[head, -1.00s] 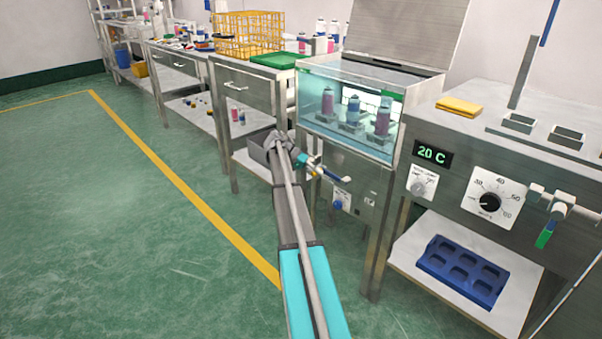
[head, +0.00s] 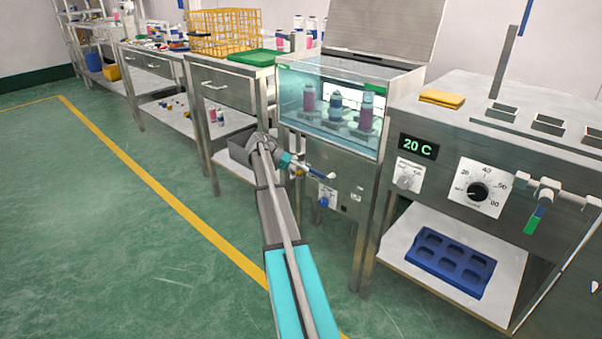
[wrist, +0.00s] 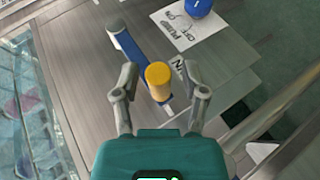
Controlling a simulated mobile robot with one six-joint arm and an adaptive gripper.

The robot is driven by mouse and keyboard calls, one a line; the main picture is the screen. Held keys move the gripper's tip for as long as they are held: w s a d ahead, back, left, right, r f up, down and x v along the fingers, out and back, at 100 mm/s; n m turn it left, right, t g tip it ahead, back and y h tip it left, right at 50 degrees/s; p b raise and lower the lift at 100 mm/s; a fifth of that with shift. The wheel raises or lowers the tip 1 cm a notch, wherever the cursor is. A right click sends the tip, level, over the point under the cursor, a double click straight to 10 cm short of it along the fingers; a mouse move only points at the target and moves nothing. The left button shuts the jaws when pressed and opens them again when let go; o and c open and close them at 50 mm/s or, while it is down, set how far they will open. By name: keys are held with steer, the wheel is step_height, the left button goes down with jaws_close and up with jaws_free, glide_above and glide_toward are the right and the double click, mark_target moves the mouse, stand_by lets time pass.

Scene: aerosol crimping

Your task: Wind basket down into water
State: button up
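The glass tank (head: 330,140) stands in the middle of the head view, with bluish water in its lower part. Several pink and blue cans (head: 336,103) stand inside on grey holders; the basket's details and exact depth are unclear. In the wrist view a yellow knob (wrist: 158,78) sits on a blue crank arm (wrist: 133,50) against the metal front. My gripper (wrist: 163,80) has its fingers on either side of the knob, apart, with gaps visible. In the head view my gripper (head: 292,163) is at the front below the tank, its fingers too small to read.
A blue dial (wrist: 198,7) with a pump label is beside the crank. To the right stands a bench (head: 450,150) with a 20 C display and a blue tray (head: 452,262) on its shelf. A yellow crate (head: 222,35) is on the left table. The green floor is open at left.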

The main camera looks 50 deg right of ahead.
stand_by(0.6)
steer(key=shift+w+a+r, duration=0.15)
steer(key=shift+w+a, duration=0.05)
steer(key=shift+a, duration=0.25)
steer(key=shift+w+a+r+n+t+p, duration=0.2)
steer(key=shift+w+a+p, duration=0.15)
steer(key=shift+a, duration=0.2)
steer(key=shift+w+a+r+n+t+p, duration=0.15)
steer(key=shift+w+a+p, duration=0.15)
steer(key=shift+a, duration=0.25)
steer(key=s+a+f+n+t+p, duration=0.1)
steer(key=a+n+t, duration=0.15)
steer(key=a, duration=0.65)
steer(key=a+f+n+t+y+p, duration=0.1)
steer(key=a+n, duration=0.2)
steer(key=a, duration=0.6)
steer(key=s+a+f+n+t+p, duration=0.1)
steer(key=a+n+t+p, duration=0.1)
steer(key=a, duration=0.6)
steer(key=s+a+n+t+y+p, duration=0.2)
steer(key=s+a+n, duration=0.25)
steer(key=a, duration=0.85)
steer(key=s+a+n+t+y+p, duration=0.1)
steer(key=s+a+n+t+y, duration=0.3)
steer(key=a, duration=0.9)
step_height(320, 180, up, 39)
steer(key=m+g+h+p, duration=0.1)
steer(key=p, duration=3.7)
steer(key=shift+s+f, duration=0.2)
steer(key=shift+s, duration=0.15)
